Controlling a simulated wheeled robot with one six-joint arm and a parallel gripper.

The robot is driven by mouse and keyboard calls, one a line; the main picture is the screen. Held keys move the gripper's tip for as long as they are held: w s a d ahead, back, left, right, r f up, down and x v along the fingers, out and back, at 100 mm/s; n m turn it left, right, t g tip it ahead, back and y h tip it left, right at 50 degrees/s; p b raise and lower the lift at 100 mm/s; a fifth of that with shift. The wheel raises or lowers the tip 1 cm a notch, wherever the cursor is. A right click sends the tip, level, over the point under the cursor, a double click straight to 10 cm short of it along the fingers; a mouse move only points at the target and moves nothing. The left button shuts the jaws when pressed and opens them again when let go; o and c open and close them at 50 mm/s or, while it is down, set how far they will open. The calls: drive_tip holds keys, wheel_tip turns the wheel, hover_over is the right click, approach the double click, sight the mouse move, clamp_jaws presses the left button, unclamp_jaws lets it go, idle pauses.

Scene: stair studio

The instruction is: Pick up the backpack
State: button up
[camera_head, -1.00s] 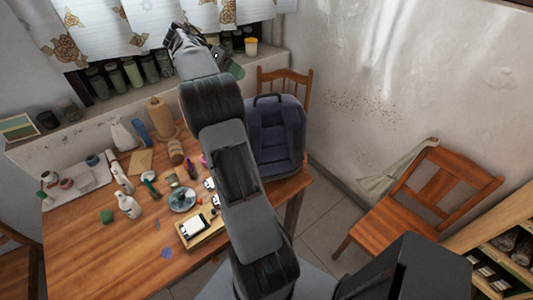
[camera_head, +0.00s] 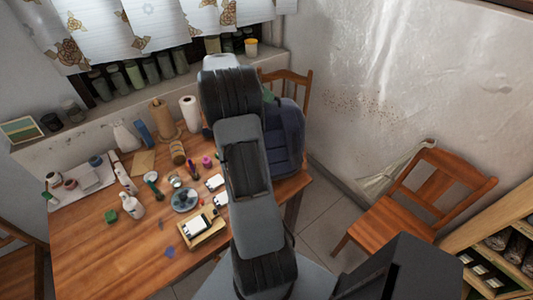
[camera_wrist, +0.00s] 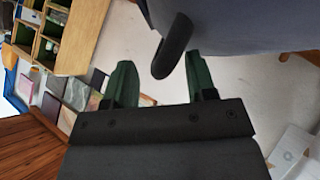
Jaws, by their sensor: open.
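The dark blue backpack (camera_head: 287,140) stands at the right end of the wooden table, partly hidden behind my arm. In the wrist view the blue-grey backpack body (camera_wrist: 240,25) fills the upper right, and its dark handle (camera_wrist: 174,46) sticks out between my green fingers. My gripper (camera_wrist: 158,62) is open, with a finger on each side of the handle and a gap visible at least on the left. In the head view my gripper is mostly hidden behind my arm, with a bit of green showing above the backpack.
The table (camera_head: 100,250) holds bottles, a paper roll (camera_head: 190,112), a small tray (camera_head: 203,230) and several small items left of my arm. A wooden chair (camera_head: 300,82) stands behind the backpack. Another chair (camera_head: 405,205) stands right, with clear floor between.

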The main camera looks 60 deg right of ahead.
drive_tip(key=shift+f, duration=0.1)
clamp_jaws()
idle(0.4)
idle(0.9)
